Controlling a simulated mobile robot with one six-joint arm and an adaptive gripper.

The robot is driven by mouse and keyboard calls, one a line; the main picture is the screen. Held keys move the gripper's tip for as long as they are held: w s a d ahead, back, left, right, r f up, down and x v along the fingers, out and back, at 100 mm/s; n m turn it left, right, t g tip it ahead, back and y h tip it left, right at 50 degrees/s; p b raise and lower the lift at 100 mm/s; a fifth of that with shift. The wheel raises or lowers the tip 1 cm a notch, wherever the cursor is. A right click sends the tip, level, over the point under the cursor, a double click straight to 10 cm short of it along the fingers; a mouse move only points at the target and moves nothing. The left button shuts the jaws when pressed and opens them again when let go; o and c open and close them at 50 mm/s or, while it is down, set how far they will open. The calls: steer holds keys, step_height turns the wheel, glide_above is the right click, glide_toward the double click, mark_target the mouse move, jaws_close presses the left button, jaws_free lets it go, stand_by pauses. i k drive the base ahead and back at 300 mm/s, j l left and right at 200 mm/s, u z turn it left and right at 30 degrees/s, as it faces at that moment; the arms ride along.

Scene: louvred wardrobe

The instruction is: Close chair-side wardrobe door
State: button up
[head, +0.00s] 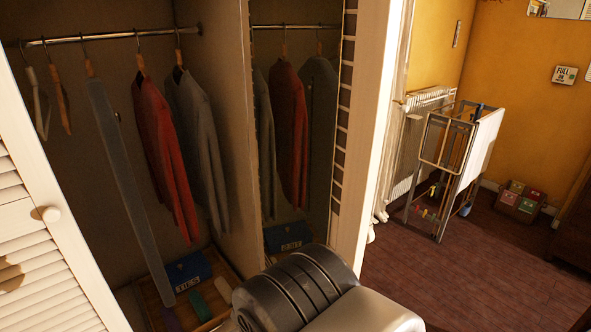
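The wardrobe stands open in front of me, its inside (225,110) in full view. A white louvred door (35,255) with a round knob (46,214) stands at the left edge, swung away from the opening. At the right of the opening is a white upright (372,130) with a narrow strip of slats beside it; I cannot tell whether this is a second door. No chair clearly shows, so I cannot tell which door is chair-side. My arm (300,288) reaches in at the bottom middle, before the wardrobe's right part. My gripper is out of view.
Clothes, including a red shirt (163,150), hang from a rail (105,36). A blue box (188,270) lies on the wardrobe floor. A folding drying rack (440,150) stands by a radiator (407,140). The wooden floor (450,280) at right is mostly clear.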

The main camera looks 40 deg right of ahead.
mark_target(319, 74)
steer(key=l+u, duration=0.1)
steer(key=l, duration=0.35)
steer(key=k+l+u, duration=0.1)
steer(key=l, duration=0.4)
steer(key=k+l+u, duration=0.15)
steer(key=l, duration=0.3)
steer(key=l+u, duration=0.1)
steer(key=l, duration=0.35)
steer(key=k+j, duration=0.1)
steer(key=j, duration=0.35)
steer(key=i+l+z, duration=0.15)
steer(key=l, duration=0.2)
steer(key=l+z, duration=0.2)
steer(key=j+u, duration=0.2)
steer(key=j, duration=0.15)
steer(key=k+j+u, duration=0.15)
steer(key=j, duration=0.25)
